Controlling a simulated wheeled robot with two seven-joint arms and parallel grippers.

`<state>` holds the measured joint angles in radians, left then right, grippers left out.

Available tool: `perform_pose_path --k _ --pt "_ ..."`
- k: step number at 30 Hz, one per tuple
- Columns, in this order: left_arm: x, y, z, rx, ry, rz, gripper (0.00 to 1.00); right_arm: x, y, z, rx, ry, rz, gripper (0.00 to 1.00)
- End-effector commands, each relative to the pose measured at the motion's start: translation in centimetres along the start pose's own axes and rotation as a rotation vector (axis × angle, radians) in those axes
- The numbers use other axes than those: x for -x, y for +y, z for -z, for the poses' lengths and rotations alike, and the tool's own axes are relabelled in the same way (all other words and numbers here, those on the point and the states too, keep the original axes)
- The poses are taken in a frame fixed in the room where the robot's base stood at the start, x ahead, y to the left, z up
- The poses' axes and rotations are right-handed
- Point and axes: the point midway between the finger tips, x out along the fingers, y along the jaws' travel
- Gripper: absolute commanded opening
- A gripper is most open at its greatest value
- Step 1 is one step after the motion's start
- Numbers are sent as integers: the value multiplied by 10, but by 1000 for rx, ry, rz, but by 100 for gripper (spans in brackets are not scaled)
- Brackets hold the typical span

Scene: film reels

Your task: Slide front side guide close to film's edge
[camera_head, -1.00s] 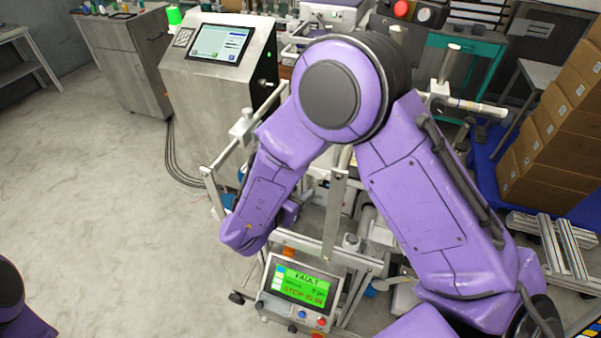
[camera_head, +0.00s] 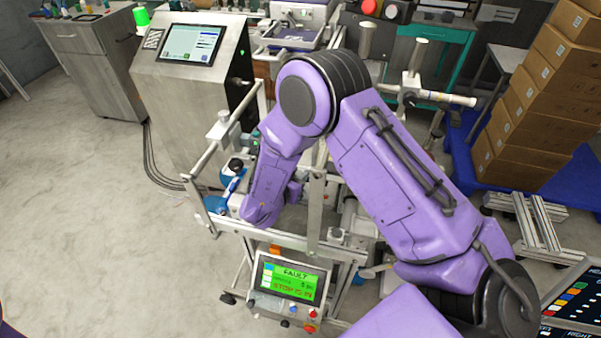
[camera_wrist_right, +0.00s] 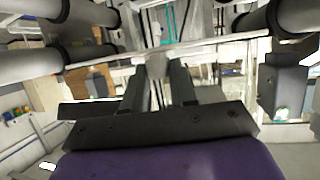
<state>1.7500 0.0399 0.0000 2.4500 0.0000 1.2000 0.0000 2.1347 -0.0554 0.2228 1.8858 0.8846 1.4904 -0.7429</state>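My right gripper (camera_wrist_right: 156,78) shows in the right wrist view with its two dark fingers apart. A pale grey block (camera_wrist_right: 156,64) on a crossbar sits at or just beyond the gap between the fingertips; I cannot tell whether they touch it. In the head view my right forearm reaches down over the machine frame (camera_head: 272,238) and hides most of the gripper. A blue part (camera_head: 229,190) shows on the frame left of the forearm. I cannot clearly pick out the front side guide or the film's edge. My left gripper is out of view.
A control panel (camera_head: 290,281) with a green "FAULT" screen is at the frame's front. A steel cabinet with a screen (camera_head: 190,44) stands behind left. Stacked cardboard boxes (camera_head: 535,100) stand at right. The floor (camera_head: 90,220) at left is clear.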

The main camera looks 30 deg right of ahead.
Motion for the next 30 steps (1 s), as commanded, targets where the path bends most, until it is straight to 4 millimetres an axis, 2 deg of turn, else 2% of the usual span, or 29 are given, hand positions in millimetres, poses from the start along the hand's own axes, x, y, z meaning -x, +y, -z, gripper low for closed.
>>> perform_pose_path --k 2,8,14,15,17,18,26,30 --pt "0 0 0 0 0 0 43 0 -1 0 0 -1 3 0" --pt "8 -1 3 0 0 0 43 6 0 1 2 -2 3 0" --pt "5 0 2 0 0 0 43 5 0 -2 1 -1 3 0" --pt "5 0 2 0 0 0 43 5 0 -2 0 -1 3 30" --pt "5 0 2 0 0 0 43 5 0 -2 0 -1 3 50" --pt "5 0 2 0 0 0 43 5 0 -2 0 -1 3 53" --pt "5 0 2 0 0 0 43 6 0 -2 0 -1 2 53" --pt "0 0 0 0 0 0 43 22 -1 -3 -1 0 5 53"
